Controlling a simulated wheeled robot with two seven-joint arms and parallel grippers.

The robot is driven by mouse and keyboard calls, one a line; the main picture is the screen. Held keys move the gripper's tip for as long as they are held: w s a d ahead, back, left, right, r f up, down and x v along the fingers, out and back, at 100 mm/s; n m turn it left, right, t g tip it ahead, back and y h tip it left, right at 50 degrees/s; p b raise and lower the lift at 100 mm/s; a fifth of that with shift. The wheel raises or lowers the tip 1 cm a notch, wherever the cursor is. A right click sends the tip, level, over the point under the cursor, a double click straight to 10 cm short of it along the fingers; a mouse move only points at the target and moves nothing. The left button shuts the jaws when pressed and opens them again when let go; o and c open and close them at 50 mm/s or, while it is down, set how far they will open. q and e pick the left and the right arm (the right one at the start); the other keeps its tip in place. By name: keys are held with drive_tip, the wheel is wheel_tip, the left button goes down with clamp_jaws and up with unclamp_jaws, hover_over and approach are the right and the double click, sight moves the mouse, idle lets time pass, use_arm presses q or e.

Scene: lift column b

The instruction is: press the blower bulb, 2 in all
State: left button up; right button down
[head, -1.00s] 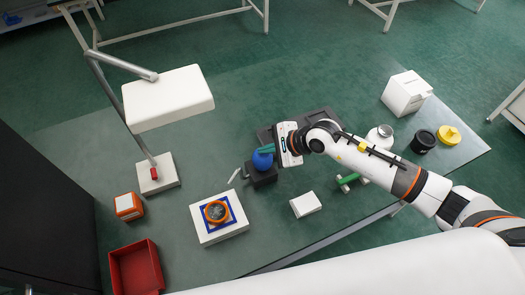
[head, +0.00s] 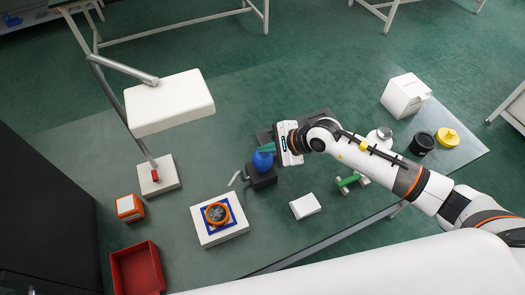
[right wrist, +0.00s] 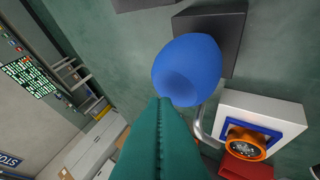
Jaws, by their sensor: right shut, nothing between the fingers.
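The blue blower bulb (head: 263,161) sits on a black block (head: 262,180) near the middle of the table. It shows large in the right wrist view (right wrist: 187,70), with its rounded end towards my fingers. My right gripper (head: 266,148) is shut and empty, its teal fingers together. The fingertips are at the bulb's upper side in the head view, and they overlap its near edge in the right wrist view (right wrist: 162,102). I cannot tell whether they touch or dent it. My left gripper is not in view.
A white box with an orange dial (head: 217,214) stands front left of the bulb, and a small white block (head: 305,206) front right. A lamp (head: 169,103) overhangs the left side. A red tray (head: 137,270) is at the front left. Black and yellow containers stand right.

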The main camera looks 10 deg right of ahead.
sight(267, 156)
drive_tip(key=shift+r, duration=0.25)
drive_tip(key=shift+r+p, duration=1.55)
drive_tip(key=shift+r, duration=0.95)
idle(0.8)
